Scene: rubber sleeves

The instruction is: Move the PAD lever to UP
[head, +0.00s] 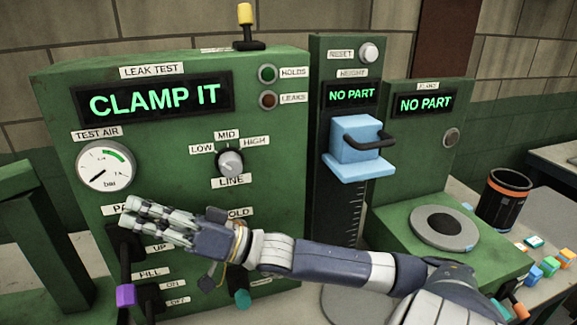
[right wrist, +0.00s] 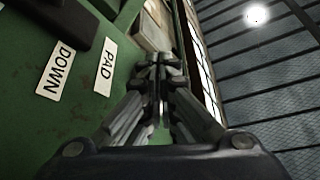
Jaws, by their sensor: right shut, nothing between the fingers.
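The PAD lever has a dark mount (head: 122,243) at the lower left of the green leak test panel (head: 60,110). A dark shaft runs down from it to a purple knob (head: 126,295), so it appears to point down. My right gripper (head: 132,211) is shut and empty, in front of the panel just above the mount, and hides part of the PAD label. My left gripper is not in view.
The leak test screen (head: 158,98) reads CLAMP IT. A FILL lever (head: 150,300) stands close to the right of the purple knob. The LINE dial (head: 231,163) is above my right arm. A black cup (head: 503,198) and several small coloured blocks (head: 540,268) are at the right.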

